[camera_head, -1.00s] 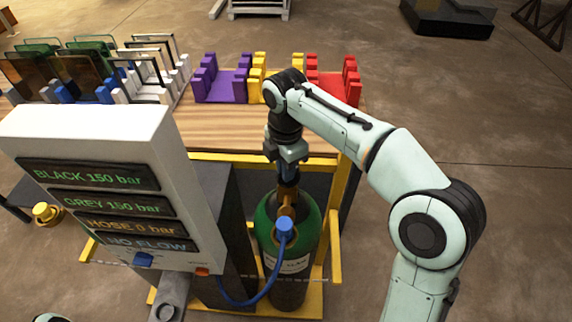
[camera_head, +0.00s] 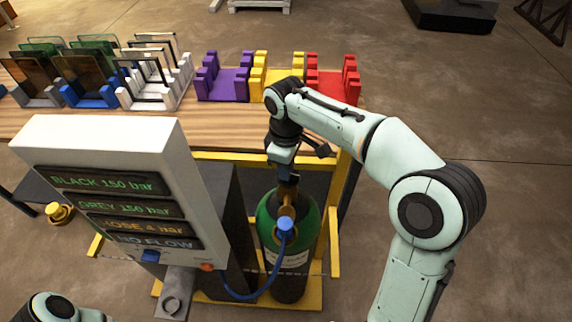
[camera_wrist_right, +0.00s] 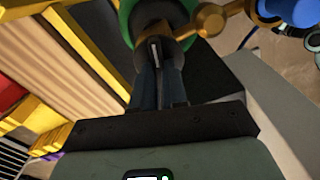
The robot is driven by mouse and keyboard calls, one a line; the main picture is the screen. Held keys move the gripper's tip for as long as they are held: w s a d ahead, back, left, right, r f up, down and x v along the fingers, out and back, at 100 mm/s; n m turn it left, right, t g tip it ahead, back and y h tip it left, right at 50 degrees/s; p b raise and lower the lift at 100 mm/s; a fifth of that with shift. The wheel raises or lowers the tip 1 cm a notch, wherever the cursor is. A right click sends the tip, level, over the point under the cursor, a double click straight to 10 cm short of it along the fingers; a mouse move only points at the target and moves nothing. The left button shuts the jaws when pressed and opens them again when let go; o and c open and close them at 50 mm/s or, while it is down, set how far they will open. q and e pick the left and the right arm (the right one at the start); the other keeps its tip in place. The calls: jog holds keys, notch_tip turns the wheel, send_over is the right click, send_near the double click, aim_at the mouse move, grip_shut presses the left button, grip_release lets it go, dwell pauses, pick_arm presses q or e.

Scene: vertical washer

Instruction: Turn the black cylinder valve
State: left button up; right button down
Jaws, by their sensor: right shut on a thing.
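The cylinder (camera_head: 290,255) stands upright, with a green shoulder and a dark body. A brass valve (camera_head: 287,205) sits on its top, with a blue fitting on the side. My right gripper (camera_head: 288,184) points down from above and is shut on the valve's top. In the right wrist view, the two dark fingers (camera_wrist_right: 158,82) clasp a small part of the valve, and the brass body (camera_wrist_right: 207,20) extends to the right. The fingers hide the valve's handle. My left gripper is out of view; only a bit of my left arm shows at the bottom left.
A white display box (camera_head: 115,145) stands left of the cylinder, reading black 150, grey 150, hose about 4 bar and no flow. A blue hose (camera_head: 255,293) curves from the valve towards it. A wooden table (camera_head: 110,122) with coloured racks stands behind. Yellow frame rails surround the cylinder.

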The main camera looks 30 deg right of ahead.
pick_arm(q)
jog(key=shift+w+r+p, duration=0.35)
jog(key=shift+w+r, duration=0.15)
pick_arm(e)
jog(key=m, duration=0.5)
jog(key=shift+w+d, duration=0.1)
jog(key=shift+d, duration=0.05)
jog(key=shift+m, duration=0.4)
jog(key=c, duration=1.2)
grip_release()
jog(key=shift+o, duration=0.2)
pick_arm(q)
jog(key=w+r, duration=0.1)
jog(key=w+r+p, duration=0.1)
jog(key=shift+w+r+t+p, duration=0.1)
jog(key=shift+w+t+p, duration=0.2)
pick_arm(e)
notch_tip(320, 180, up, 14)
jog(key=shift+f, duration=0.25)
